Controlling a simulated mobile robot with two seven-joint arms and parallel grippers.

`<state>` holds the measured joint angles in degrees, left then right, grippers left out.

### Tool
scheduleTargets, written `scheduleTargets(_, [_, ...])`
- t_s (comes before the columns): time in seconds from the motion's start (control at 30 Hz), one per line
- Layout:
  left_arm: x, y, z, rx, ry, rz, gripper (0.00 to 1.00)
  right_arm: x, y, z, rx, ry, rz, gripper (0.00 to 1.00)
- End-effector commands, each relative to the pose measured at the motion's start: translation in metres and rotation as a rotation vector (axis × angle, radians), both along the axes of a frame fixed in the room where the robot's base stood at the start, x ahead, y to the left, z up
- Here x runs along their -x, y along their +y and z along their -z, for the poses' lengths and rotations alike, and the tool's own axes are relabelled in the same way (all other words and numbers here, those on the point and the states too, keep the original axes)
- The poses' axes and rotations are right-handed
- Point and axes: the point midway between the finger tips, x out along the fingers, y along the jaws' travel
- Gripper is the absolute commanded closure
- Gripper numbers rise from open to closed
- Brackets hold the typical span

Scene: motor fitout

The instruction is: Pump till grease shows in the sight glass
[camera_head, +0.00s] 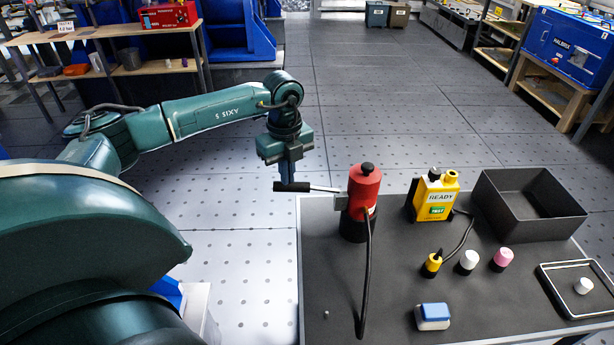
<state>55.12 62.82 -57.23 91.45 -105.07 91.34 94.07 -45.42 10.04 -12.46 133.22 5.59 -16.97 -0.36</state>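A red grease pump (364,190) with a black top knob and black base stands upright at the left part of the dark bench. Its metal lever (323,189) sticks out to the left, roughly level, and ends in a black grip (289,187) beyond the bench edge. My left gripper (288,182) points down with its fingers at this black grip and looks shut on it. A black hose (366,275) runs from the pump down toward the bench front. I cannot make out a sight glass or any grease. My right gripper is not in view.
On the bench (390,265) are a yellow tester (437,197) reading READY, a black open bin (528,204), small yellow (432,264), white (467,262) and pink (502,259) pieces, a blue-white block (433,316) and a framed tray (545,283). Floor left of the bench is clear.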

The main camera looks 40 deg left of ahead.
Motion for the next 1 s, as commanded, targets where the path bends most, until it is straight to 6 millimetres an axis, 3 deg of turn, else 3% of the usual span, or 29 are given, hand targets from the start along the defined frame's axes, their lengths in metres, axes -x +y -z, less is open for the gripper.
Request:
scheduleTargets(0.47, [0.0, -0.001, -0.049, 0.001, 0.0, 0.001, 1.0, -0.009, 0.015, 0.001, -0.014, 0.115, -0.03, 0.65])
scheduleTargets(1.0, [0.0, 0.0, -0.093, -0.001, 0.0, -0.001, 1.0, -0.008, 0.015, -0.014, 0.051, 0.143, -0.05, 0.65])
